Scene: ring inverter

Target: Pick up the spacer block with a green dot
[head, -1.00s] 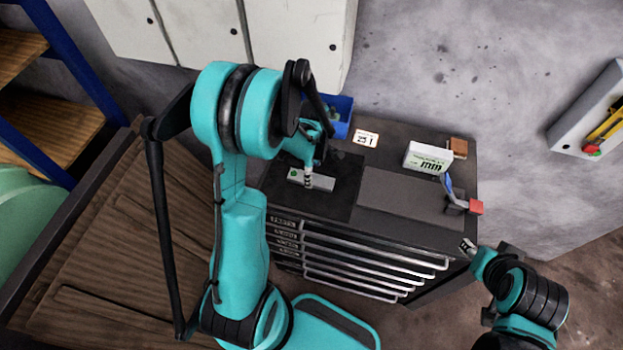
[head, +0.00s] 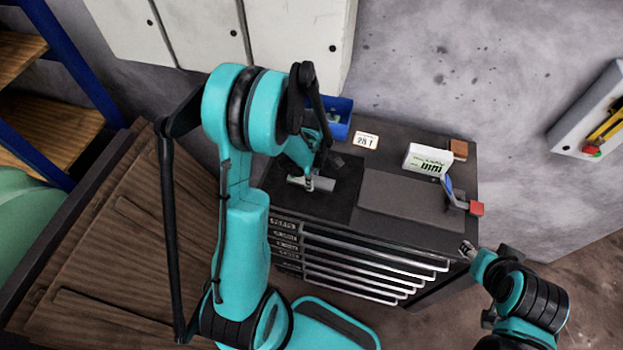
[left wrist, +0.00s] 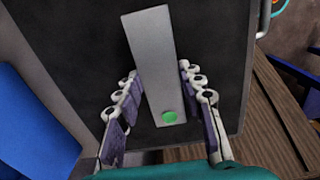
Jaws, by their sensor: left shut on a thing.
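The spacer block is a long grey bar (left wrist: 153,60) with a green dot (left wrist: 169,117) near one end, seen in the left wrist view. My left gripper (left wrist: 158,74) has its fingers on both sides of the bar and is shut on it. In the head view the bar (head: 323,184) shows under my left gripper (head: 309,179), over the dark mat; the dot is not visible there. I cannot tell whether the bar touches the mat. My right gripper (head: 467,249) is off the cabinet's front right corner, too small to read its jaws.
The drawer cabinet's top (head: 395,174) also carries a blue bin (head: 341,128), a small white card (head: 365,140), a white box (head: 428,159), a brown block (head: 459,148) and a tool with a red end (head: 476,208). A grey slab (head: 405,200) lies right of the mat.

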